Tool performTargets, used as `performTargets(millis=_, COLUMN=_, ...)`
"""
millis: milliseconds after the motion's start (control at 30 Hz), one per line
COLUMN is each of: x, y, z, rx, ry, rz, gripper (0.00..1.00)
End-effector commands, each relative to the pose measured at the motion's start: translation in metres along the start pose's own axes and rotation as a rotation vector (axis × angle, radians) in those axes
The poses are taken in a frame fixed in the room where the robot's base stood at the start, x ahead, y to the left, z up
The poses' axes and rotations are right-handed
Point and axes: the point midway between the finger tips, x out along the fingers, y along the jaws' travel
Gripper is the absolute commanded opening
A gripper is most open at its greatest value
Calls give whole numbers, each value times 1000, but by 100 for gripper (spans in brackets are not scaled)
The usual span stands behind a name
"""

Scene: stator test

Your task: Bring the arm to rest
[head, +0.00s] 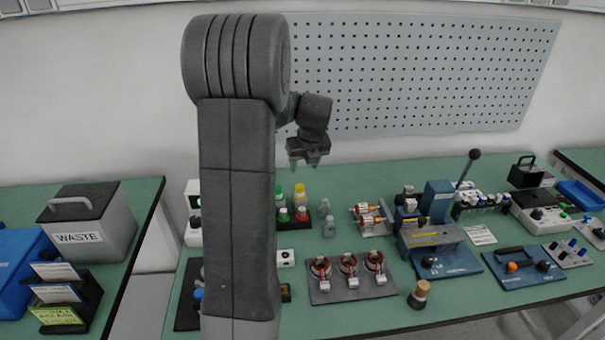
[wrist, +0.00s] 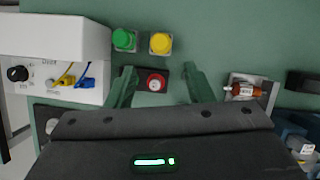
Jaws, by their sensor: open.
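My gripper (head: 308,162) hangs from my raised arm above the back of the green bench, in front of the perforated panel. In the wrist view the two green fingers of my gripper (wrist: 158,86) stand wide apart with nothing held between them. A dark block with a red round top (wrist: 152,81) shows below, between the fingers in the picture. A green-capped bottle (wrist: 124,39) and a yellow-capped bottle (wrist: 160,43) stand just past the fingertips. My arm hides part of the bench's left side in the head view.
The perforated panel (head: 420,75) is on the wall behind. On the green bench (head: 340,318) stand a tray of several stators (head: 325,295), a rotor holder (head: 371,216), a blue press-like device (head: 437,200) and a cork-topped jar (head: 419,294). A waste bin (head: 88,222) stands on the left bench.

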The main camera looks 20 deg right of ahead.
Motion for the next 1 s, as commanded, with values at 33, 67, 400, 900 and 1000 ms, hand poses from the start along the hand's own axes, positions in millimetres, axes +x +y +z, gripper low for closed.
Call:
performTargets(millis=33, x=-4, y=0, z=0, rx=0, ry=-1, rz=-1, gripper=48)
performTargets(millis=67, x=-6, y=0, z=0, rx=0, ry=-1, rz=-1, gripper=48)
performTargets(millis=400, x=-11, y=0, z=0, rx=0, ry=0, rz=0, gripper=48)
performTargets(millis=900, x=42, y=1, z=0, rx=-1, ry=5, rz=2, gripper=48)
performTargets(millis=1000, x=61, y=0, z=0, rx=-1, ry=4, rz=2, gripper=48)
